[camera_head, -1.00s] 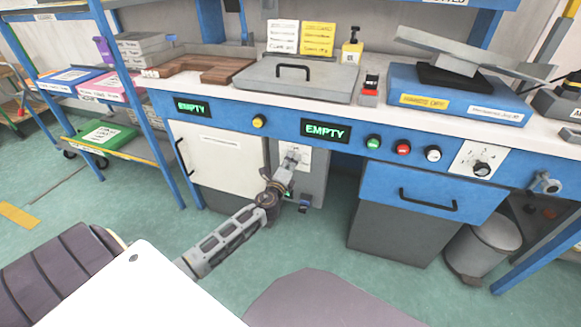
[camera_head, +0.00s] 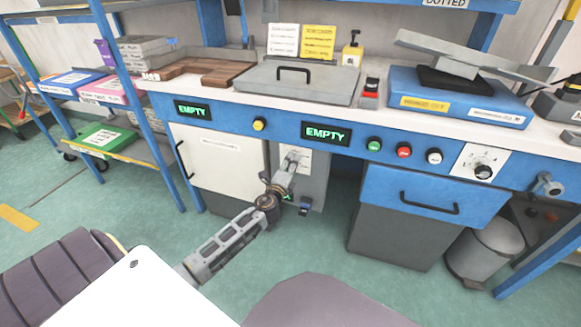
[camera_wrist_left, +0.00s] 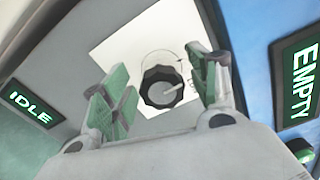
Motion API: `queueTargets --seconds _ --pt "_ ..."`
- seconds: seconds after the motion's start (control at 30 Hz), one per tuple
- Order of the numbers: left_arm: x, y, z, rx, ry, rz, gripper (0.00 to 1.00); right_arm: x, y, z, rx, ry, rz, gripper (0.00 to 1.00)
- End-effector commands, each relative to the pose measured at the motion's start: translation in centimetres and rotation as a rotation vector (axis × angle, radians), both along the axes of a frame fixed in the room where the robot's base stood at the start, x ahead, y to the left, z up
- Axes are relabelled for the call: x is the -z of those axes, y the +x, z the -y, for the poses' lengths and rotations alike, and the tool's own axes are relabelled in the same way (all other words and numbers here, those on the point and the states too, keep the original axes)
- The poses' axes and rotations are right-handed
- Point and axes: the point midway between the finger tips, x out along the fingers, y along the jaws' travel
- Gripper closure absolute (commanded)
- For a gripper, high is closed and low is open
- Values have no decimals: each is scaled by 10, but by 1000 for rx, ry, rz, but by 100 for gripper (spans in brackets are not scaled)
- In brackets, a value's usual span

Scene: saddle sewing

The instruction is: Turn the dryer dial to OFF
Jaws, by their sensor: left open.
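The dial (camera_wrist_left: 163,88) is a round black ridged knob with a grey face and a pale pointer aimed to the right in the wrist view. It sits on a white plate (camera_wrist_left: 125,47), whose markings are too faint to read. My left gripper (camera_wrist_left: 165,78) is open, with one green-padded finger on each side of the dial and a visible gap to it. In the head view my left gripper (camera_head: 291,160) is in front of the grey unit (camera_head: 317,178) under the bench and hides the dial there. My right gripper is not in view.
A green IDLE display (camera_wrist_left: 30,107) and an EMPTY display (camera_wrist_left: 303,83) flank the dial in the wrist view. A white cabinet door (camera_head: 222,165) is left of the grey unit, and a blue drawer (camera_head: 432,195) is right. Another black dial (camera_head: 483,171) is on the bench front.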

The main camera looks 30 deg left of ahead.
Motion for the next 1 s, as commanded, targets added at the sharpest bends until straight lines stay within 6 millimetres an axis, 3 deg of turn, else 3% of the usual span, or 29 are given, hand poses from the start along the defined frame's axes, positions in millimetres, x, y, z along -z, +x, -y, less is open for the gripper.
queueTargets --seconds 0.47,1.0 --pt "0 -8 2 1 0 0 40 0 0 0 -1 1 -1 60" --pt "1 -50 12 1 -1 -1 40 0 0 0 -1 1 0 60"
